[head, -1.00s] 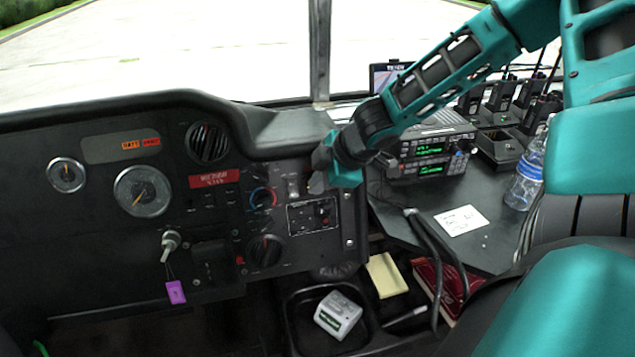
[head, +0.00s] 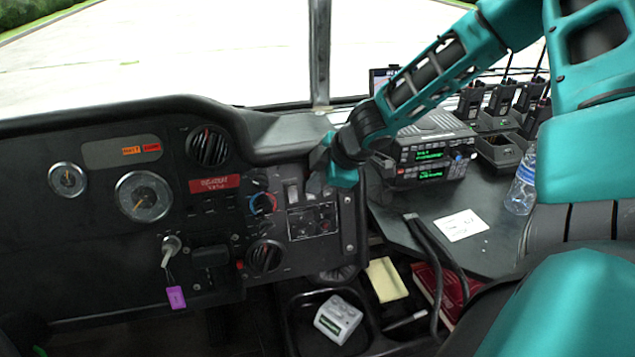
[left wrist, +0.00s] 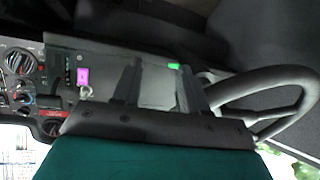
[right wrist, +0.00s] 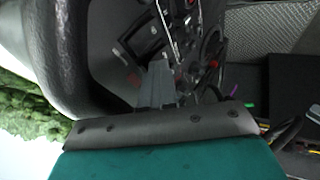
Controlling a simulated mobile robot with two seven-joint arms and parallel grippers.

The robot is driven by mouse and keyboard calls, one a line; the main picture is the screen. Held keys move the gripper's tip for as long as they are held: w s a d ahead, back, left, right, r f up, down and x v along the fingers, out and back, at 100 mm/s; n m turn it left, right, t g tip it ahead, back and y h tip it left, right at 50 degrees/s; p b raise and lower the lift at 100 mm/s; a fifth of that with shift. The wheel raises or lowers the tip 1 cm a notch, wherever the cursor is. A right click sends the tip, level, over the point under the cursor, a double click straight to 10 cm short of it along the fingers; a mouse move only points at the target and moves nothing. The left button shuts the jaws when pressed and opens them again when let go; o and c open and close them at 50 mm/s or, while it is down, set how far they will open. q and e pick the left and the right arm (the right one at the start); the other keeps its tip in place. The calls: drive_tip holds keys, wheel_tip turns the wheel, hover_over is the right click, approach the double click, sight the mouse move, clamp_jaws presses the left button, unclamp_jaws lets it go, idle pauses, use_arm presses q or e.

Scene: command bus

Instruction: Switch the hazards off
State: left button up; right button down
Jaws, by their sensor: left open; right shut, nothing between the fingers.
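The dashboard (head: 110,240) carries a red label plate (head: 214,184) with small dark switches below it. A light grey switch (head: 292,194) sits right of the blue-and-red knob (head: 262,203), above a small square control panel (head: 312,219). I cannot read which control is marked for the hazards. My right gripper (head: 315,184) is shut and empty, its tips close to the right of the grey switch; contact cannot be told. Its closed fingers show in the right wrist view (right wrist: 158,85) before dark switches. My left gripper (left wrist: 157,88) is open and empty, outside the head view.
An ignition key with a purple tag (head: 176,297) hangs at the lower dash. The steering wheel (left wrist: 265,85) shows in the left wrist view. A tray (head: 292,325) is below.

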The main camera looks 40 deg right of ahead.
use_arm(q)
drive_tip(key=shift+d+r+p, duration=0.15)
drive_tip(key=shift+r+p, duration=0.6)
drive_tip(key=shift+r, duration=0.15)
use_arm(e)
drive_tip(key=shift+r, duration=0.75)
